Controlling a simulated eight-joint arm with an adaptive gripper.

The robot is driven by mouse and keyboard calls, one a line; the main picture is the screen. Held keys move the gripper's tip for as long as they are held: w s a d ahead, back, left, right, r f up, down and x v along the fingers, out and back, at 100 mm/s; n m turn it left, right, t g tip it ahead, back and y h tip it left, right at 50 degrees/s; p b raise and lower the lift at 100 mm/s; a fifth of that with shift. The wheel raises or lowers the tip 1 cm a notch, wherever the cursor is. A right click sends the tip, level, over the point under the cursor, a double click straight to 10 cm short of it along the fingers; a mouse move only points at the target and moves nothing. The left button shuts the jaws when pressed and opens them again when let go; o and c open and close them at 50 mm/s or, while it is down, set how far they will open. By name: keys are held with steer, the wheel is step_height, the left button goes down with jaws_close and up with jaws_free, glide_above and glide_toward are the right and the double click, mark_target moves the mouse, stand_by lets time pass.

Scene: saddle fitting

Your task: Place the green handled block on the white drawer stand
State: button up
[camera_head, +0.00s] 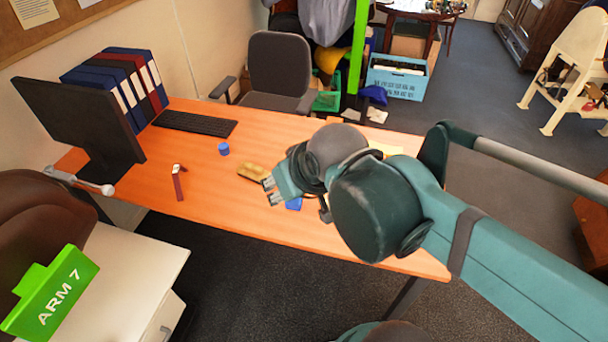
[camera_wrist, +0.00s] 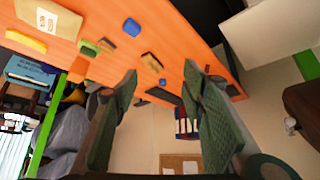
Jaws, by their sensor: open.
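A small green block (camera_wrist: 88,48) lies on the orange desk in the wrist view, beside a small brown-orange block. Its handle is too small to make out, and in the head view my arm seems to hide it. The white drawer stand (camera_head: 125,262) is at the lower left of the head view; a pale flat surface at the upper right of the wrist view (camera_wrist: 262,42) looks like it. My gripper (camera_head: 271,190) is over the desk, its fingers apart with nothing between them; they also show in the wrist view (camera_wrist: 160,78).
A green "ARM 7" sign (camera_head: 52,294) overlaps the stand's left side.

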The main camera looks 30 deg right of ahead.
steer(key=shift+w, duration=0.1)
steer(key=w+d+f+m+g+h, duration=0.1)
steer(key=w+d+f+m+g, duration=0.1)
steer(key=w+d+m, duration=0.6)
steer(key=w+d+f+m+g, duration=0.2)
steer(key=w+d+m, duration=0.35)
steer(key=w, duration=0.45)
steer(key=w+d+f+m+g, duration=0.1)
steer(key=w+d+f+m, duration=0.3)
steer(key=d+f, duration=0.1)
steer(key=w+d+f+m+g, duration=0.1)
steer(key=w+d+f+m, duration=0.3)
steer(key=d+f, duration=0.2)
steer(key=w+d+f+m+g, duration=0.2)
steer(key=w+d+f+m, duration=0.2)
steer(key=f, duration=0.4)
steer(key=shift+d+f+m, duration=0.25)
steer(key=shift+d+m, duration=0.2)
steer(key=shift+d, duration=0.5)
steer(key=shift+d+f+m, duration=0.3)
steer(key=shift+d+f, duration=0.05)
steer(key=shift+f, duration=0.2)
steer(key=shift+s+d+f+b, duration=0.15)
steer(key=shift+f+b, duration=0.35)
steer(key=shift+f, duration=0.75)
